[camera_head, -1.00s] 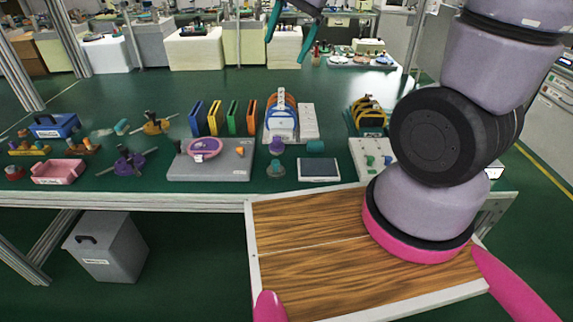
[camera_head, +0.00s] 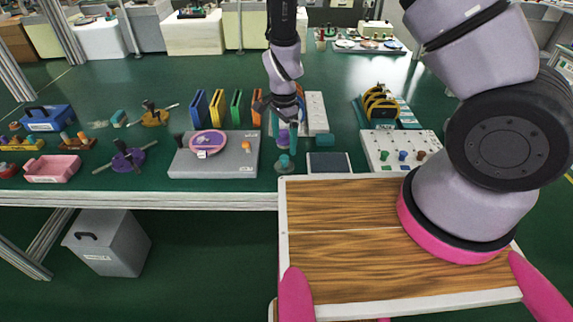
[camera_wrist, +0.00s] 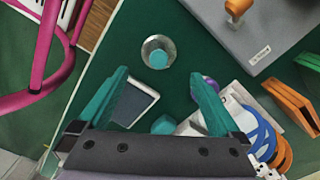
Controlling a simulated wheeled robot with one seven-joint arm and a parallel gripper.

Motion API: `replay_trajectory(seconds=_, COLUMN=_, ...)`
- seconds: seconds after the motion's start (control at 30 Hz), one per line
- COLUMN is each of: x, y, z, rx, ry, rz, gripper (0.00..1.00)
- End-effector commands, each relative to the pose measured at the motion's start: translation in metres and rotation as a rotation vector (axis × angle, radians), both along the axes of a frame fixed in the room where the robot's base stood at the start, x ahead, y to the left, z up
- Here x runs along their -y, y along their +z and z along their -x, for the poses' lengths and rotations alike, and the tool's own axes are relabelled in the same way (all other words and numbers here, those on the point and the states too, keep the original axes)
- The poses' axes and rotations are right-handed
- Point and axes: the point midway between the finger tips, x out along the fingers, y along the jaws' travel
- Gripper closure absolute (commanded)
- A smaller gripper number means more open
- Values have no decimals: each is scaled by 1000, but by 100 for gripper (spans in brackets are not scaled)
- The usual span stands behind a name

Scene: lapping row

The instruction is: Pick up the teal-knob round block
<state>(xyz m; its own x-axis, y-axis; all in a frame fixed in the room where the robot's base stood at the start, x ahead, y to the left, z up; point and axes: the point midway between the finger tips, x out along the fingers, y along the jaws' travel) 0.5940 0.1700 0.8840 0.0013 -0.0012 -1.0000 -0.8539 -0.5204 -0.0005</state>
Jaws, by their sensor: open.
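The teal-knob round block (camera_head: 284,166) stands upright near the front edge of the green bench, a round grey base with a teal knob on top. In the wrist view the block (camera_wrist: 158,52) shows from above, just beyond the fingertips and roughly centred between them. My gripper (camera_head: 284,143) points down over this part of the bench, and its teal fingers partly cover the things behind. In the wrist view my gripper (camera_wrist: 158,80) is open, with nothing held between its fingers.
A dark flat panel with a pale rim (camera_head: 329,163) lies right of the block, with a teal block (camera_head: 323,141) behind it. A purple-topped piece (camera_wrist: 210,83) is near the right finger. A grey plate (camera_head: 213,166) lies left. Several upright coloured plates stand behind.

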Motion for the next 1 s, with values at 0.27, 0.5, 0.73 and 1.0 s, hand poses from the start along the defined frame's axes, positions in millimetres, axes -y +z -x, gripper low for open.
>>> replay_trajectory(seconds=0.27, x=1, y=-33, z=1, rx=-3, ry=-1, rz=-1, gripper=0)
replay_trajectory(seconds=0.5, x=1, y=-64, z=3, rx=-4, ry=-1, rz=0, gripper=0)
replay_trajectory(seconds=0.73, x=0, y=-85, z=3, rx=-2, ry=0, rz=-1, gripper=0)
replay_trajectory(seconds=1.0, x=0, y=-85, z=3, rx=-1, ry=1, rz=-2, gripper=23)
